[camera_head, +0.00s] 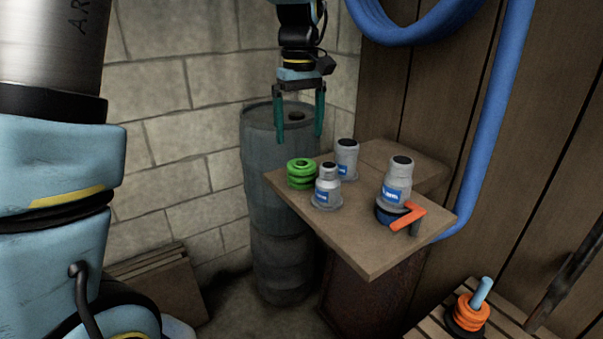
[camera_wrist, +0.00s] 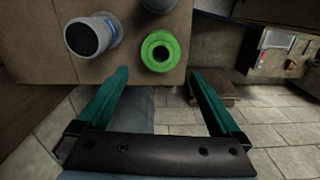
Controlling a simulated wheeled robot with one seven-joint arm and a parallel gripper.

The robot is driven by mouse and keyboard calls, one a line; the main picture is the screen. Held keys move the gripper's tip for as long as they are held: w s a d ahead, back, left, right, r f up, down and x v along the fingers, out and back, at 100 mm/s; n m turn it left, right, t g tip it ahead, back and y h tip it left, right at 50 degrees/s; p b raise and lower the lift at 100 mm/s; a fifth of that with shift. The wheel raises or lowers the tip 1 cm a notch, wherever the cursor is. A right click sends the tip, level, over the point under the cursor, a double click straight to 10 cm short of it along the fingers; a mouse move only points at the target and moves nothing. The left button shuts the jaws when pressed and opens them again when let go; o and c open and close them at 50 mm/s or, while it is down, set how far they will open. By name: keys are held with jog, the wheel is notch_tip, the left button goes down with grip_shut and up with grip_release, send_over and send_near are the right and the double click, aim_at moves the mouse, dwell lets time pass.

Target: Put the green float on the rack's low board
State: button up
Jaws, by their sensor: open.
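The green float (camera_head: 301,173) is a ribbed ring with a hole in its top. It stands at the left corner of a brown board (camera_head: 365,250). In the wrist view the green float (camera_wrist: 159,51) lies beyond my fingertips, between their lines and apart from them. My gripper (camera_head: 300,138) is open and empty, pointing down above the float and the board's far left edge; its two teal fingers also show in the wrist view (camera_wrist: 158,75). A slatted wooden surface (camera_head: 425,330) at the lower right holds an orange float on a blue peg (camera_head: 470,308); I cannot tell whether this is the rack's low board.
Grey bottles with blue labels (camera_head: 327,187) (camera_head: 346,158) (camera_head: 396,182) stand near the float. An orange-handled valve (camera_head: 402,217) sits at the board's right. A grey barrel (camera_head: 262,150) stands behind. Blue pipe (camera_head: 490,120) runs down the wooden wall. The board's front is clear.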

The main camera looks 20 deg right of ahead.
aim_at(301, 168)
notch_tip(301, 168, down, 4)
jog(key=shift+f+p, duration=0.15)
jog(key=shift+p, duration=0.25)
jog(key=shift+s+f+p, duration=0.15)
jog(key=shift+f+p, duration=0.45)
jog(key=shift+f, duration=0.75)
jog(key=shift+s+f+p, duration=0.15)
jog(key=shift+f+p, duration=0.4)
jog(key=shift+f, duration=0.75)
jog(key=c, duration=1.4)
